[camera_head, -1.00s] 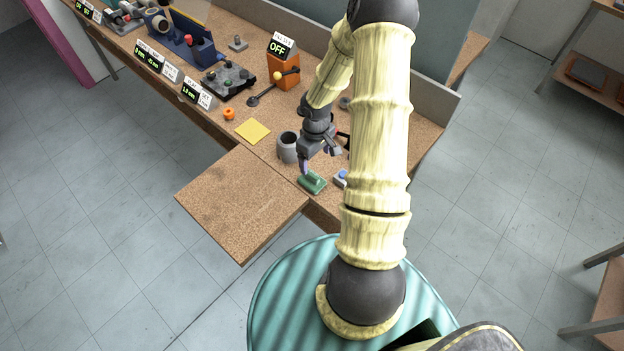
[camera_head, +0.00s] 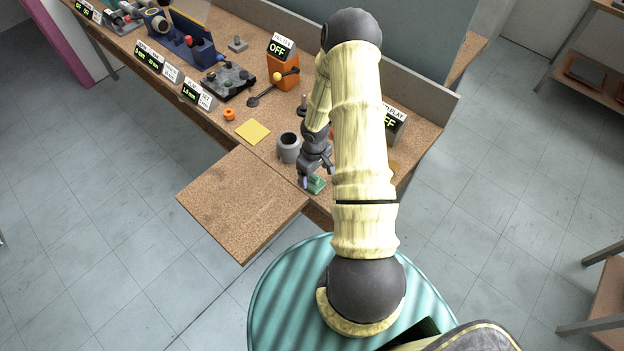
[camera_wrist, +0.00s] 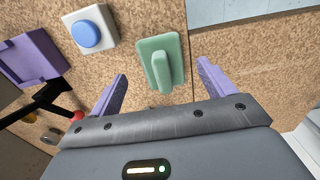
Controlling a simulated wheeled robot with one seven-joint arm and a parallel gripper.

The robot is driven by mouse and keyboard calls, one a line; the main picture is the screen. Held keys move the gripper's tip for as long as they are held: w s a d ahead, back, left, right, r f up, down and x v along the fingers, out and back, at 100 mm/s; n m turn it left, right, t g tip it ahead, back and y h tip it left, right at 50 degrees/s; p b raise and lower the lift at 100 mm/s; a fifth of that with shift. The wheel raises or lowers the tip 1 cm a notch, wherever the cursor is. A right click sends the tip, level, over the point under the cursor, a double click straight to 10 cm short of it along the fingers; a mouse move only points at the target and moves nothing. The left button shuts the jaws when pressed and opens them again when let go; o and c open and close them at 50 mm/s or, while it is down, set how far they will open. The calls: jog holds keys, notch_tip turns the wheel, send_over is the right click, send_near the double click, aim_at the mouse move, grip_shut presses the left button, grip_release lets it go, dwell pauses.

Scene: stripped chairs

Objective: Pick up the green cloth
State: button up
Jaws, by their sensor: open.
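The green cloth (camera_head: 316,184) lies near the front edge of the bench, partly hidden by my gripper in the head view. In the wrist view the green cloth (camera_wrist: 161,63) is a pale green flat piece with a raised ridge along its middle. My gripper (camera_head: 308,183) is just above and beside it, with its fingers pointing down. In the wrist view my gripper (camera_wrist: 160,82) has its two purple fingers spread wide. The cloth shows between and beyond the fingertips, with nothing held.
A white block with a blue button (camera_wrist: 91,31) is near the cloth. A grey cup (camera_head: 289,147) stands close behind my gripper, left. A yellow sheet (camera_head: 252,131) and an orange ring (camera_head: 229,114) lie farther left. The lower cork board (camera_head: 240,205) is bare.

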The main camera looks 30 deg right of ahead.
aim_at(313, 175)
jog(key=shift+w+a+f+p, duration=0.1)
jog(key=shift+f+p, duration=0.4)
jog(key=shift+f, duration=1.55)
jog(key=c, duration=1.1)
